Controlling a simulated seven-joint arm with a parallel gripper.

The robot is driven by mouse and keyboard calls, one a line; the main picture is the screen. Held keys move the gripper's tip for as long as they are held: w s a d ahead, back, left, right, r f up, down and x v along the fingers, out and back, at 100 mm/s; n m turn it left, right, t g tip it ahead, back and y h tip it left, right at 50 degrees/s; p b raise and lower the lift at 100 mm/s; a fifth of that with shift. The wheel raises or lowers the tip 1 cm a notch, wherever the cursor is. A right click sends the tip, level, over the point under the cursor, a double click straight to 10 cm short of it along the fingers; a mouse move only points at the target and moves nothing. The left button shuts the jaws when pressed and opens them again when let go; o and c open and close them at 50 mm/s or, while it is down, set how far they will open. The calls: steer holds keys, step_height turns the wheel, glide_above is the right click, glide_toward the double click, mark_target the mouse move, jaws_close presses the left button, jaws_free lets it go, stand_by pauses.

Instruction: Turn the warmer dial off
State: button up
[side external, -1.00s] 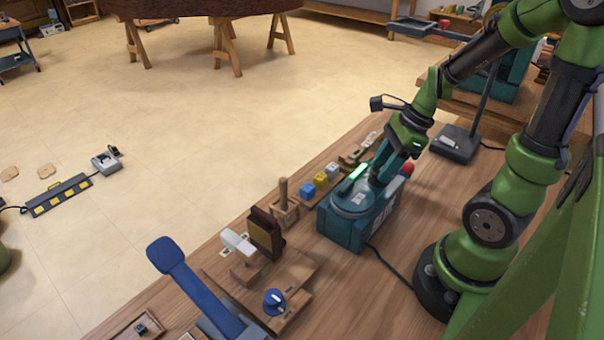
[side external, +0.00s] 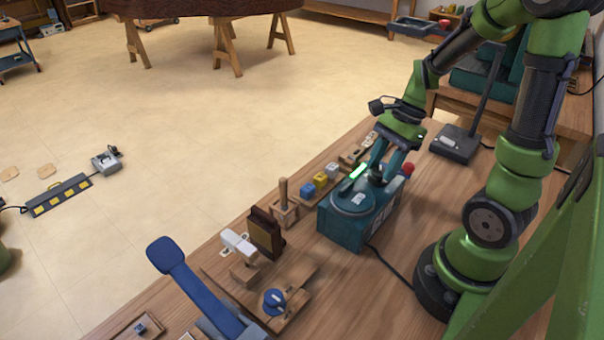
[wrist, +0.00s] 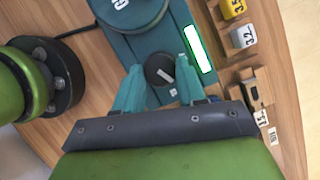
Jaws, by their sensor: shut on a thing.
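The warmer is a teal box (side external: 341,232) with a round plate on top, on the wooden bench. It also shows in the wrist view (wrist: 117,45). Its dial is a dark round knob (wrist: 160,70) with a slanted white mark. A lit green-edged strip (wrist: 199,49) is beside the dial on the box top and glows green in the side view (side external: 358,172). My gripper (wrist: 160,73) points down with its two teal fingers on either side of the dial, shut on it. In the side view my gripper (side external: 380,174) partly hides the dial.
A red knob (side external: 408,168) is at the box's far end. Blue, yellow and grey blocks (side external: 319,180) stand in a row behind the box. A wooden holder with a handle (side external: 284,208) stands to the left. A dark cable (side external: 387,262) runs across the bench to the right.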

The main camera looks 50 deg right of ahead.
steer(key=n, duration=0.2)
steer(key=n+g, duration=0.1)
steer(key=n, duration=0.1)
steer(key=n+g, duration=0.1)
steer(key=n, duration=0.1)
steer(key=shift+w, duration=0.3)
steer(key=n+g, duration=0.1)
steer(key=n, duration=0.2)
steer(key=n+g+h, duration=0.1)
steer(key=n, duration=0.2)
steer(key=shift+w+a, duration=0.1)
steer(key=shift+w, duration=0.05)
steer(key=shift+n+g, duration=0.3)
steer(key=o, duration=1.1)
steer(key=shift+c, duration=0.2)
steer(key=v, duration=1.7)
